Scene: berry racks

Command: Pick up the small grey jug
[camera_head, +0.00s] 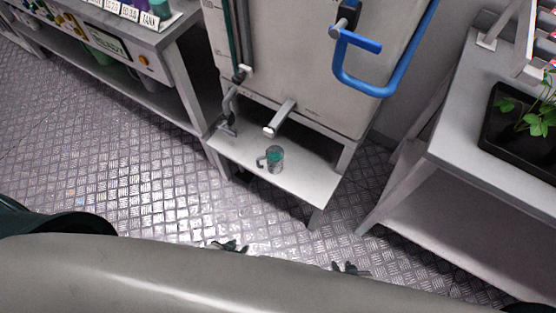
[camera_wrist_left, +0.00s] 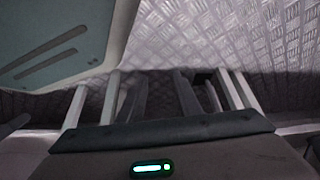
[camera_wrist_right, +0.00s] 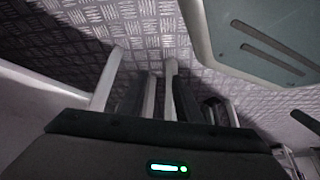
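The small grey jug (camera_head: 278,154) stands upright on a low pale shelf (camera_head: 310,181) in the head view, its handle to the left and something greenish showing at it. My left gripper (camera_head: 230,246) and right gripper (camera_head: 351,269) show only as dark tips beyond my body's edge, below the shelf in the picture and apart from the jug. In the left wrist view, the left gripper (camera_wrist_left: 160,98) has a gap between its fingers and nothing in it. The jug is in neither wrist view.
A large pale cabinet (camera_head: 305,60) with a blue handle (camera_head: 375,90) rises behind the shelf. A bench with knobs (camera_head: 150,45) stands left. A table (camera_head: 455,130) with a black plant tray (camera_head: 510,155) stands right. Patterned metal floor (camera_head: 130,165) lies clear before the shelf.

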